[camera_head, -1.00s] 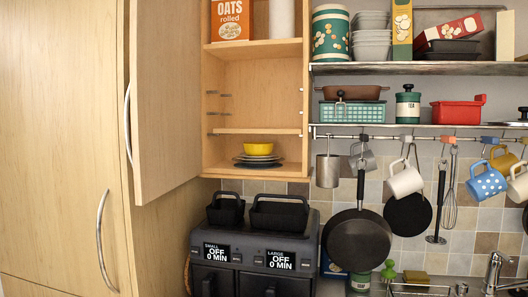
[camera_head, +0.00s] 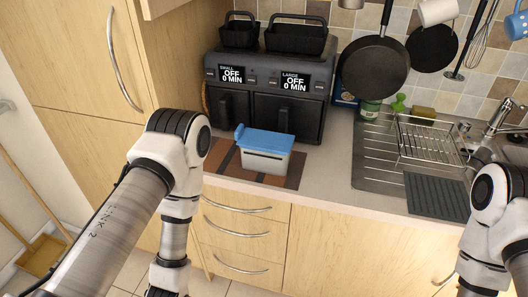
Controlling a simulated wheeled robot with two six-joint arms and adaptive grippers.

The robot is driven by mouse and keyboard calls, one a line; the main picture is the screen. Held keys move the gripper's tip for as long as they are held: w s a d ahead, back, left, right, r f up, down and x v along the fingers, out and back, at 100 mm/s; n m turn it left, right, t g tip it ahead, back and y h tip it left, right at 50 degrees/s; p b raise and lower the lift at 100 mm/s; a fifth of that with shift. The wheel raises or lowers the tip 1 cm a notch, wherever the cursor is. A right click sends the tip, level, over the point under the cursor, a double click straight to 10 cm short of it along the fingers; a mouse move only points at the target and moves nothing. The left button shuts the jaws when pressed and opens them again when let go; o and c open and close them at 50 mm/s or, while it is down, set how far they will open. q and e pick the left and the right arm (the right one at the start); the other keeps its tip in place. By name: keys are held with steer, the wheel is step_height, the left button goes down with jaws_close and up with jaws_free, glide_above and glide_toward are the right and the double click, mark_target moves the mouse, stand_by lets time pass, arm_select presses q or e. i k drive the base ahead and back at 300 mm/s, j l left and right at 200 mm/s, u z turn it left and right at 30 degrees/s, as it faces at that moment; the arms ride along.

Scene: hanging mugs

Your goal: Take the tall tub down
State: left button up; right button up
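A tub with a translucent white body and a blue lid (camera_head: 264,138) stands on a brown patterned mat (camera_head: 222,157) on the counter, in front of the black air fryer. I cannot tell whether it is the tall tub. The upper shelves are out of view now. My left arm comes in from the lower left and bends down in front of the drawers. My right arm is at the right edge and also points down. Both grippers are below the picture and hidden.
The black two-drawer air fryer (camera_head: 262,98) fills the counter's back left. A dish rack (camera_head: 432,145) stands by the sink at right. A black pan (camera_head: 375,68) hangs above the counter. Some counter right of the mat is clear.

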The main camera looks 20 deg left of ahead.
mark_target(267, 163)
steer(key=k+l, duration=0.1)
steer(key=l, duration=0.75)
steer(key=k+l+u, duration=0.1)
steer(key=l, duration=0.35)
steer(key=k+l, duration=0.15)
steer(key=l, duration=0.3)
